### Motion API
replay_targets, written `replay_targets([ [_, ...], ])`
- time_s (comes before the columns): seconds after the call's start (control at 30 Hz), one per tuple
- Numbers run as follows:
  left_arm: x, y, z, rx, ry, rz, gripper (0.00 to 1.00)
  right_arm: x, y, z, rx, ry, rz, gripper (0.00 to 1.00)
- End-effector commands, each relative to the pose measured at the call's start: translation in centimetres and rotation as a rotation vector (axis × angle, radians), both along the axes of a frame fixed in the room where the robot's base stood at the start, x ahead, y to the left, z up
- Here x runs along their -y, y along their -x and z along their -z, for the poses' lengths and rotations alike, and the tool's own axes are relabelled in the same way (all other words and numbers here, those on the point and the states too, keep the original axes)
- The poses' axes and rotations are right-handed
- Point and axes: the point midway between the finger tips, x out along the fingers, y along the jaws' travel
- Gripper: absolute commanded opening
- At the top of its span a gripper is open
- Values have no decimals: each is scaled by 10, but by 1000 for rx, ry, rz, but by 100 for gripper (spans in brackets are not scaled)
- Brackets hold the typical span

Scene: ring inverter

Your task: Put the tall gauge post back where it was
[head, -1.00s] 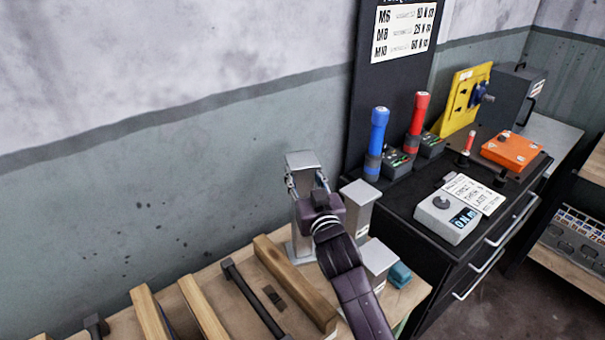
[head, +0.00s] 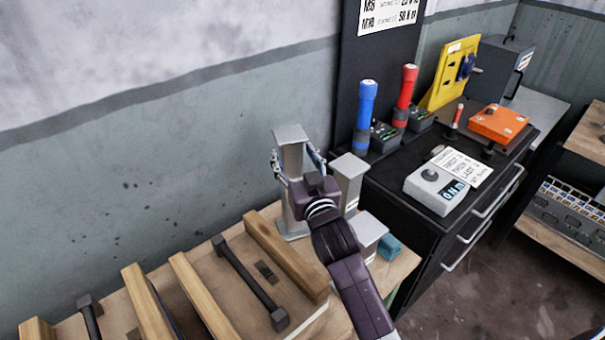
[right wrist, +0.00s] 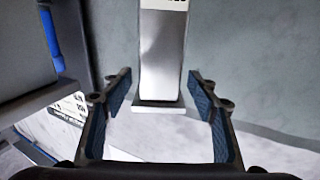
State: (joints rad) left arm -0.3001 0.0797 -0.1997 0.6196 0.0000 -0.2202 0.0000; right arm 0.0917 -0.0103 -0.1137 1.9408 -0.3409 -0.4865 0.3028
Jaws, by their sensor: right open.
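The tall gauge post (head: 291,160) is a grey square column with a wider cap. It stands upright on the wooden bench by the wall, leftmost and tallest of three grey posts. My right gripper (head: 295,157) is open, with one finger on each side of the post just under its cap. In the right wrist view the post (right wrist: 162,55) shows between the two open fingers (right wrist: 160,112), with gaps on both sides. The post's lower front is partly hidden by my gripper. My left gripper is not in view.
A middle post (head: 350,170) and a short post (head: 368,232) stand close to the right, near my right arm. A teal block (head: 390,246) lies beside them. Wooden rails (head: 285,258) and a dark bar (head: 250,280) lie in front. A black cabinet (head: 400,190) stands to the right.

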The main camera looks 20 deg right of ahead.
Motion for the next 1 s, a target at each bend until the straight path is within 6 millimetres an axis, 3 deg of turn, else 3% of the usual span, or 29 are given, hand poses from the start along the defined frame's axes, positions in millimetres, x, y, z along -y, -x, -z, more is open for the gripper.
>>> replay_targets([
  [0.2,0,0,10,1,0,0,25,-2,47,3,-1,-2,0,54],
  [0.4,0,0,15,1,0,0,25,-3,77,2,-2,-2,0,54],
  [0.6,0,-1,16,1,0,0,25,-4,89,0,0,0,0,54],
  [1.0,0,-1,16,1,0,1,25,-4,89,0,0,-1,0,54],
])
